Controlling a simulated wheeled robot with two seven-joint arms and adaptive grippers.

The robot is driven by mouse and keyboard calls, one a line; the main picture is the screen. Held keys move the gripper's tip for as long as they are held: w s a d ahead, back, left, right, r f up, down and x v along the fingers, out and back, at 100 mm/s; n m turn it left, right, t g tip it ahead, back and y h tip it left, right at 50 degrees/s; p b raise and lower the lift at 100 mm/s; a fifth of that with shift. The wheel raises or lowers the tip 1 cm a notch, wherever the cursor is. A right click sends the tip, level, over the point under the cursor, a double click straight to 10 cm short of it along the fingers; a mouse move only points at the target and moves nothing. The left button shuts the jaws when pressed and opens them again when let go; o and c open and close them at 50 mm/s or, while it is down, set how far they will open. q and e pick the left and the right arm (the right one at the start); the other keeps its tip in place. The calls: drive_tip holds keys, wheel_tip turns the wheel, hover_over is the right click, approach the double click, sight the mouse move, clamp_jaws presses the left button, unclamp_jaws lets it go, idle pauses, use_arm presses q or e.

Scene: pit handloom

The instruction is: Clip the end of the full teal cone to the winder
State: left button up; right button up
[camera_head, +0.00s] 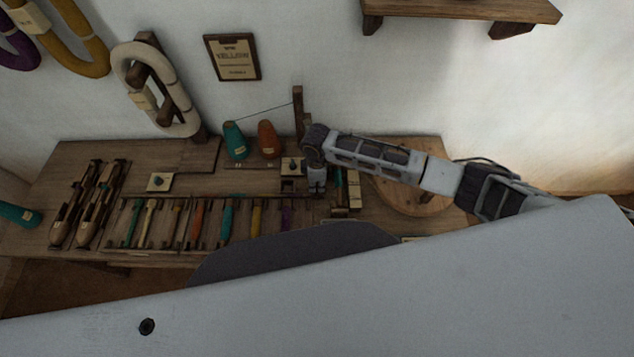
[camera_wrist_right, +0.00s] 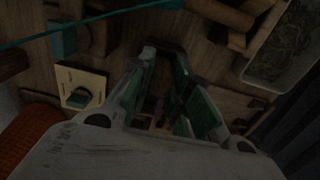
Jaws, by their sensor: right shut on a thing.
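A teal cone (camera_head: 235,141) stands upright at the back of the bench, left of an orange cone (camera_head: 267,139). A thin thread runs from the teal cone's top up to a dark wooden post (camera_head: 297,105); a teal line (camera_wrist_right: 90,24) crosses the top left of the right wrist view. My right gripper (camera_head: 317,186) points down right of the small wooden blocks. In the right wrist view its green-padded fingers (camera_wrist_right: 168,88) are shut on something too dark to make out. I cannot clearly tell which part is the winder. My left gripper is out of view.
A rack (camera_head: 115,245) of several coloured bobbins lies in front, with dark shuttles (camera_head: 75,215) to its left. Another teal cone (camera_head: 18,214) lies at the far left. A round wooden disc (camera_head: 410,198) lies under my right arm. A pale plate (camera_wrist_right: 81,87) is near the gripper.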

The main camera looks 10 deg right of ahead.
drive_tip(key=o, duration=1.2)
drive_tip(key=shift+c, duration=0.2)
drive_tip(key=shift+r, duration=0.15)
